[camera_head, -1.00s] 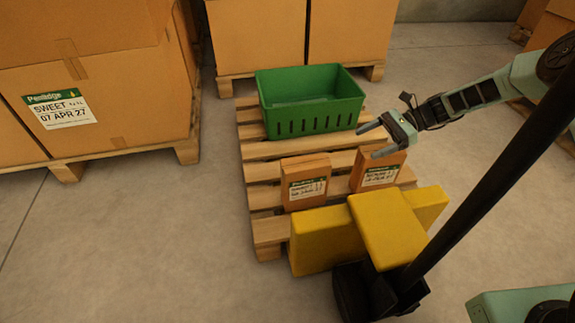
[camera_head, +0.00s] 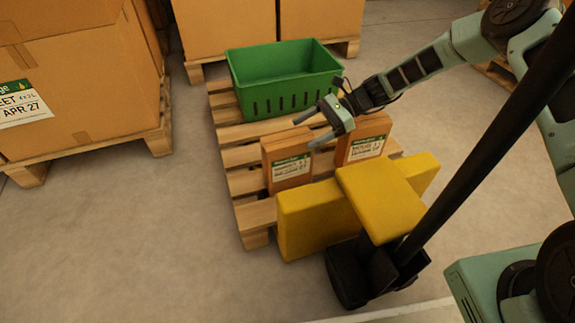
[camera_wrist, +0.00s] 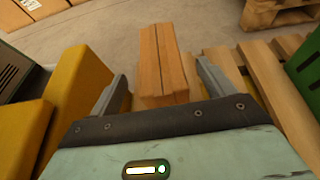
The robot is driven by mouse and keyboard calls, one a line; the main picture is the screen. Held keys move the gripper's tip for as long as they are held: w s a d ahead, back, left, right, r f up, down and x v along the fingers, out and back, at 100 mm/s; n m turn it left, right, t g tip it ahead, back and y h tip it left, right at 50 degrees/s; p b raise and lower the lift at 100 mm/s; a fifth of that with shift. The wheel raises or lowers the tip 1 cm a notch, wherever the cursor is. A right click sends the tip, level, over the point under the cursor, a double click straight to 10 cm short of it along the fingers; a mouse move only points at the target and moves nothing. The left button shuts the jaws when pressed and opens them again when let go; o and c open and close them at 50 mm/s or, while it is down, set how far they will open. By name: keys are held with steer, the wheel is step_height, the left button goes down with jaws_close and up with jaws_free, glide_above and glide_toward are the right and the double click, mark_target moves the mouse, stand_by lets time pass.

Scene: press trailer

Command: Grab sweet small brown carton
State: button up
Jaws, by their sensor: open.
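Two small brown cartons stand upright on a wooden pallet in the head view, a left one (camera_head: 277,153) and a right one (camera_head: 367,129). Each has a white and green label, too small to read surely. My gripper (camera_head: 308,129) is open and empty, above and between the cartons, with its fingers pointing left. In the wrist view, a brown carton (camera_wrist: 163,62), apparently the left one, lies ahead between the fingertips of my gripper (camera_wrist: 162,78). I see no contact.
A green crate (camera_head: 285,98) stands on the pallet (camera_head: 238,134) behind the cartons. Yellow blocks (camera_head: 312,222) stand close in front of them. A large carton (camera_head: 85,90) on its own pallet, labelled "...EET", stands at the left. Bare floor lies between the pallets.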

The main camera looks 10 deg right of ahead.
mark_target(295, 136)
steer(key=b+x, duration=0.4)
steer(key=shift+a+f, duration=0.2)
steer(key=shift+f, duration=0.05)
steer(key=shift+s+a, duration=0.15)
steer(key=shift+a, duration=0.15)
steer(key=shift+r, duration=0.15)
steer(key=c, duration=1.8)
steer(key=shift+r, duration=0.1)
